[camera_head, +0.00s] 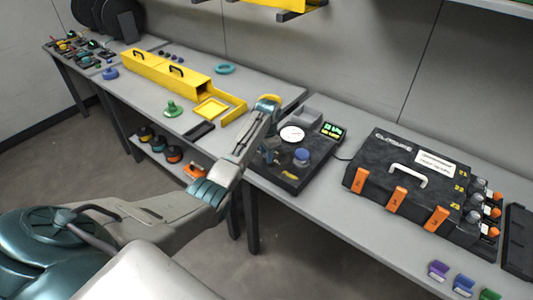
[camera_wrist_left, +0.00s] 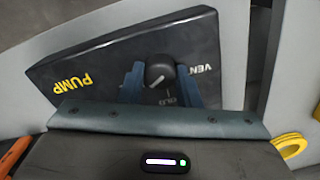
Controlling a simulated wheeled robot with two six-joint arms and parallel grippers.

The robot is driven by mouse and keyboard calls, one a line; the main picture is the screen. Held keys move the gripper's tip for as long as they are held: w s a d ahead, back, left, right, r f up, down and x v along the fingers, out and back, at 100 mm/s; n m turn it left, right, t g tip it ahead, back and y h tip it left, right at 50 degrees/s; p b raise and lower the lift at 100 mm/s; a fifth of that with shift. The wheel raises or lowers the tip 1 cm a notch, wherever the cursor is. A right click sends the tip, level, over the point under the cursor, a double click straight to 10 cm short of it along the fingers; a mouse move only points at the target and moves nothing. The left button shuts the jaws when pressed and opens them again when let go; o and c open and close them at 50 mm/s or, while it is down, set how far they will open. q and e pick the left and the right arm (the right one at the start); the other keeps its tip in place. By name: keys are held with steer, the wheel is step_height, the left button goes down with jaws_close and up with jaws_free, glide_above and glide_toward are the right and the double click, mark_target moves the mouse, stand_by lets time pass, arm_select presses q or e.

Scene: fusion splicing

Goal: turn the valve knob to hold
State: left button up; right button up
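The black valve knob (camera_wrist_left: 160,70) with a white pointer line shows in the left wrist view, on a dark panel (camera_wrist_left: 100,62) marked PUMP at left and VENT at right. A partly covered label, seemingly HOLD, lies below the knob. The pointer line slants to the lower left. My left gripper (camera_wrist_left: 160,84) has one blue finger on each side of the knob, apparently touching it. In the head view my left gripper (camera_head: 268,104) is at the left end of the dark unit (camera_head: 282,172), and my arm hides the knob. My right gripper is not in view.
The unit carries a white dial (camera_head: 292,134), a blue knob (camera_head: 302,157) and a green-lit display (camera_head: 331,130). A black case (camera_head: 400,165) with orange latches stands to its right. A yellow channel (camera_head: 150,72) and a yellow tray (camera_head: 211,109) lie on the left bench.

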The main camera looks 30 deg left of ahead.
arm_select(q)
steer(key=c, duration=0.3)
